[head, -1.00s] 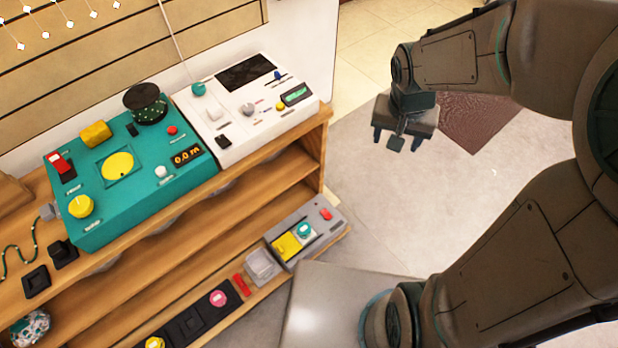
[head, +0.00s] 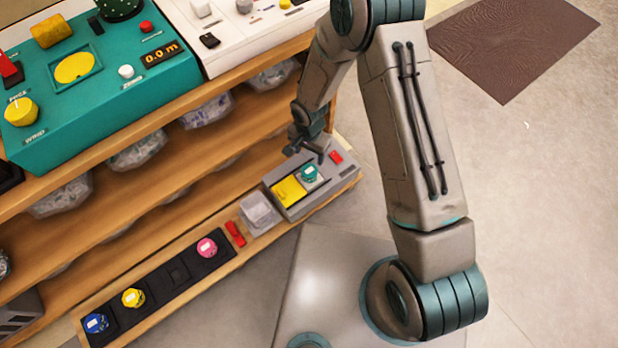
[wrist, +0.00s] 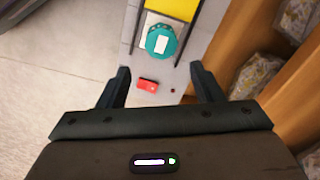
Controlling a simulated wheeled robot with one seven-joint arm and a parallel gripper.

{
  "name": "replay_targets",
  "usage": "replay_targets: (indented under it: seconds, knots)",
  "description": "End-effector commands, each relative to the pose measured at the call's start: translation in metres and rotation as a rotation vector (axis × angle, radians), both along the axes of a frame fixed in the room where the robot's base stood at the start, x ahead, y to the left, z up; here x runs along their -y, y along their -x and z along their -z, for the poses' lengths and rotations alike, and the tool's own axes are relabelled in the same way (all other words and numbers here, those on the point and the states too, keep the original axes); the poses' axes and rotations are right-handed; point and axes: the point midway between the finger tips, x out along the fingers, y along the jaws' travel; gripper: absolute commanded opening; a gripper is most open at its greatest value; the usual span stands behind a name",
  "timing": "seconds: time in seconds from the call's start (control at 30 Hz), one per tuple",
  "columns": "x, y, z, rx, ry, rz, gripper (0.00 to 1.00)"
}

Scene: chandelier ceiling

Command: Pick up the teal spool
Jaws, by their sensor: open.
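The teal spool (head: 310,173) sits on the grey device (head: 345,172) at the right end of the low shelf, beside a yellow panel (head: 288,191). In the wrist view the teal spool (wrist: 162,40) shows a white label on top. It lies ahead of and between the lines of my fingers, apart from them. My gripper (head: 308,152) is open and empty, just behind and above the spool. It also shows in the wrist view (wrist: 160,82), its two fingers spread, with a red switch (wrist: 148,85) below them.
A black tray (head: 178,272) on the low shelf holds pink, yellow and blue spools. A grey box (head: 258,212) and a red piece (head: 235,233) stand between tray and device. Upper shelves with bagged items rise close behind my gripper. Floor to the right is open.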

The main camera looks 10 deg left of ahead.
Motion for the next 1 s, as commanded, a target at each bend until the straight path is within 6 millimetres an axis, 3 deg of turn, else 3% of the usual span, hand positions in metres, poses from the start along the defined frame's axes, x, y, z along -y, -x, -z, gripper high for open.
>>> replay_targets:
  seconds: [0.4,0.67,1.0]
  knots:
    - [-0.001,0.002,0.077,-0.004,0.001,0.001,0.60]
    - [-0.002,0.001,0.095,-0.003,-0.001,0.002,0.60]
    - [-0.001,-0.004,0.139,-0.003,-0.001,0.002,0.60]
